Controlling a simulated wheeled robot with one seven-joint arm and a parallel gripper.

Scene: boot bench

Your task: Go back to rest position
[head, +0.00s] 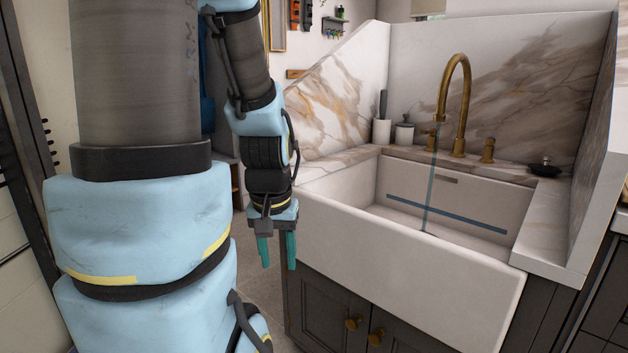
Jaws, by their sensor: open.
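My gripper (277,250) hangs at the end of my light blue and grey arm, left of the sink's front corner. Its two teal fingers point down and stand apart, with nothing seen between them. The gripper is open. My upper arm links fill much of the left side of the head view and hide what is behind them.
A white apron sink (400,260) stands right of my gripper, over a dark cabinet (325,310) with brass knobs. A brass faucet (459,95) rises behind it, with a thin blue stream below its spout. A small dark dish (545,168) sits on the counter's right.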

